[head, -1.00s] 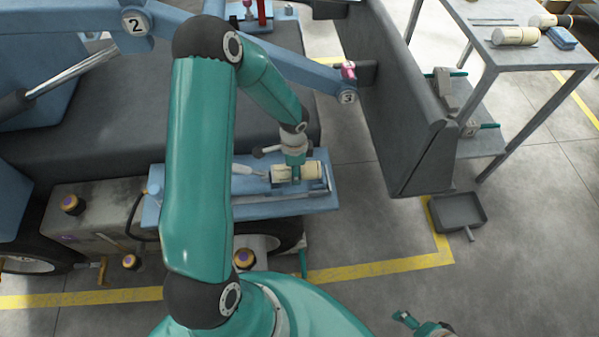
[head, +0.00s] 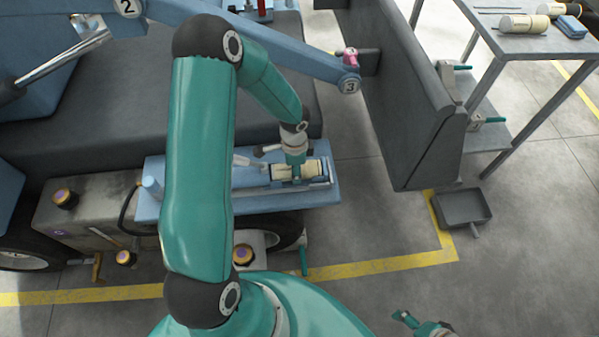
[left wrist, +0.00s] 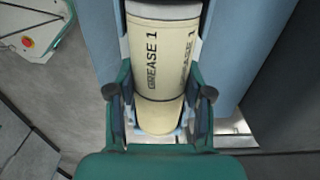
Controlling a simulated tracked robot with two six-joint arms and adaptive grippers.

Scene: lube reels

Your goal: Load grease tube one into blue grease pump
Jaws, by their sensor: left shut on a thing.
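Grease tube one, a cream cylinder marked "GREASE 1" (left wrist: 160,50), lies on its side between the fingers of my left gripper (left wrist: 160,108). In the head view the tube (head: 311,168) lies lengthwise at the blue grease pump (head: 327,185), on the right part of the blue shelf. My left gripper (head: 296,179) reaches down from above and is shut on the tube. In the left wrist view blue surfaces flank the tube; whether it is fully seated I cannot tell. My right gripper (head: 407,320) is low at the bottom edge, away from the pump, its jaws unclear.
The blue shelf (head: 215,207) juts from the vehicle's side above a wheel. A grey tray (head: 462,207) is on the floor at right. A tall grey panel (head: 415,120) stands beside a metal table (head: 552,42) holding more cream tubes. Open floor lies between shelf and tray.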

